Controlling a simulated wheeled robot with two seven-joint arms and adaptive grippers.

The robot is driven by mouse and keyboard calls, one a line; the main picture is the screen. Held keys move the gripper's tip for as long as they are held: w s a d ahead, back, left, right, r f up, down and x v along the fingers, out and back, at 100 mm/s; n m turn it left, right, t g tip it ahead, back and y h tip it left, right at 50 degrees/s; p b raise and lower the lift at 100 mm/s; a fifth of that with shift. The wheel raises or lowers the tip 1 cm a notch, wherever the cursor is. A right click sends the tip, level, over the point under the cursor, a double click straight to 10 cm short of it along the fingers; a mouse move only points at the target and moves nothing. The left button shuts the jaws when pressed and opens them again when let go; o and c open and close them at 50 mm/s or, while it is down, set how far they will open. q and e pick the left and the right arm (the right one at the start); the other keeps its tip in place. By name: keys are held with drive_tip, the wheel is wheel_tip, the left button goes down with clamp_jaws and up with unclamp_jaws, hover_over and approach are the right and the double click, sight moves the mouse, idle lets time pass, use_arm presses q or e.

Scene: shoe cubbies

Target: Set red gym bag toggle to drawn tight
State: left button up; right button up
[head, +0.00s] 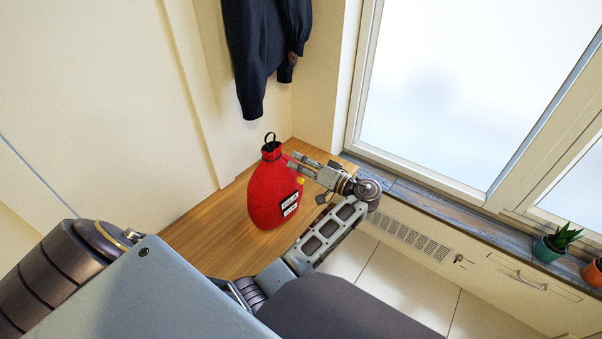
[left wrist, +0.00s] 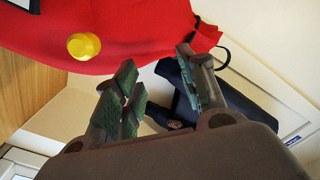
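The red gym bag (head: 268,195) stands upright on the wooden bench. Its neck is gathered, with a black loop (head: 270,138) on top and a black-and-white label on its front. A round yellow toggle (head: 299,181) sits on its right side; the toggle also shows large in the left wrist view (left wrist: 83,46). My left gripper (head: 292,160) is beside the bag's upper right, just above the toggle. Its fingers (left wrist: 156,64) are apart and nothing shows between them. The toggle lies outside the fingers. My right gripper is not in view.
The wooden bench (head: 215,235) is clear around the bag. A dark jacket (head: 262,50) hangs on the wall behind.

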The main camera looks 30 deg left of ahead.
use_arm(q)
drive_tip(key=shift+r, duration=1.45)
